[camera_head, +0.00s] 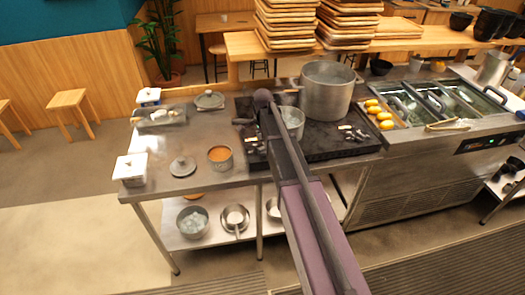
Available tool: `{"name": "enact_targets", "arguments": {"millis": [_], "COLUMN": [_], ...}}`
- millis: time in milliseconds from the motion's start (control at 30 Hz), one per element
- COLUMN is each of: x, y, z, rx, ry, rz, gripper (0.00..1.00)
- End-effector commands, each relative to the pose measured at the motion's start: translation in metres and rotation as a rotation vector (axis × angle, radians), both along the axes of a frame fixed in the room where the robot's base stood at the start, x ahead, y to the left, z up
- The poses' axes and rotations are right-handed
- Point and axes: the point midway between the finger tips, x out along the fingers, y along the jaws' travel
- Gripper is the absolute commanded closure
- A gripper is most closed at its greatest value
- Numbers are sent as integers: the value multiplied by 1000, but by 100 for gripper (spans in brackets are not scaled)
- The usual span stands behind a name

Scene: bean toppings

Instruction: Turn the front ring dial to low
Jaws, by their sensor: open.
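The black stove (325,151) is set in the middle of the steel counter. A large steel pot (328,88) stands on its back part, and a smaller steel pan (293,118) stands nearer, partly behind my arm. Small pale and dark fittings (347,130) show on the stove top to the right of my arm, with more to its left. They are too small to tell which is the front ring dial or how it is set. My arm rises from the bottom edge across the stove front. My gripper cannot be made out.
A round tin of orange-brown food (220,158), a grey lid (182,166) and white boxes (130,169) stand on the left of the counter. Yellow items (379,112) lie right of the stove, beside sunken bins and tongs (448,125). Stacked wooden trays (287,22) stand behind.

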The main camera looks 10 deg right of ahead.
Motion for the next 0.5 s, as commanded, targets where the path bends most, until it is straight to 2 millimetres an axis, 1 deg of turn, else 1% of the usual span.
{"name": "enact_targets", "arguments": {"millis": [33,200,500], "x": [0,0,0], "y": [0,0,0], "z": [-8,-21,-33], "rx": [0,0,0], "ry": [0,0,0], "rz": [0,0,0], "gripper": [43,43,43]}}
